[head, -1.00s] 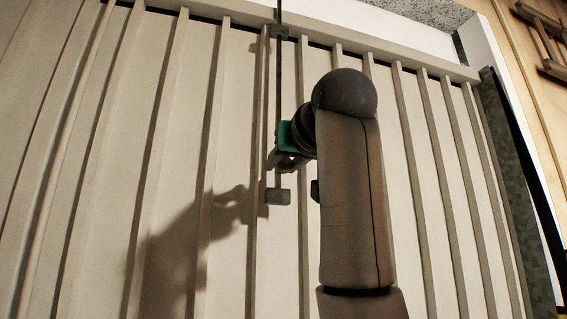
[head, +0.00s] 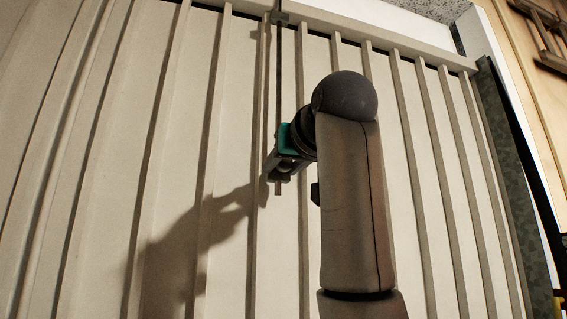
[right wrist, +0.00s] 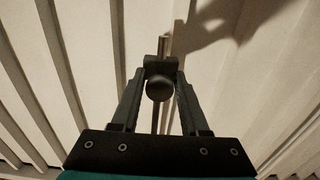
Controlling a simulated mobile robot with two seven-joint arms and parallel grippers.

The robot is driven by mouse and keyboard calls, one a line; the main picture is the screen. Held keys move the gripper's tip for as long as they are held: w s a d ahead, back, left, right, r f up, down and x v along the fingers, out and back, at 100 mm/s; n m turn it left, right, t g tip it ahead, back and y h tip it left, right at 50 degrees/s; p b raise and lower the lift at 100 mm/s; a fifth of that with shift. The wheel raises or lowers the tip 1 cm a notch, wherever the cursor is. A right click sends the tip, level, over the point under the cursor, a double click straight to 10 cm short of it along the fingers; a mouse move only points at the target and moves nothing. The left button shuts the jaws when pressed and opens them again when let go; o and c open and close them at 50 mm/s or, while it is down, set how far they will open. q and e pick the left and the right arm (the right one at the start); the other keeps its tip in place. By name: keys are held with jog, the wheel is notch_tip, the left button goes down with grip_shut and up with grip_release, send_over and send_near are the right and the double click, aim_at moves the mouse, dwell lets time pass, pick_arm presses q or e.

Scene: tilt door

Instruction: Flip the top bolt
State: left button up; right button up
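The top bolt (head: 279,75) is a thin dark upright rod on the ribbed cream door (head: 232,110). It passes through a small bracket (head: 282,18) at the door's top edge. My right gripper (head: 279,172) is at the rod's lower part, where a short end shows below the fingers. In the right wrist view, the gripper's fingertips (right wrist: 161,68) come together around the bolt, just behind its round dark knob (right wrist: 159,88). The rod (right wrist: 165,45) runs on above them. The grip looks shut, though the contact itself is partly hidden by the knob. My left gripper is not in view.
Vertical ribs cover the door on both sides of the bolt. A dark post (head: 507,150) stands at the right edge, beside a white frame and a wooden wall (head: 543,100). My right arm covers the door just right of the bolt.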

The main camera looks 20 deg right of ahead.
jog(key=o, duration=0.3)
jog(key=shift+r, duration=0.15)
jog(key=shift+s+d+b, duration=0.15)
jog(key=shift+s+b, duration=2.15)
jog(key=shift+s, duration=1.55)
jog(key=shift+s+d+b, duration=0.15)
jog(key=shift+s+b, duration=2.15)
jog(key=shift+s, duration=1.5)
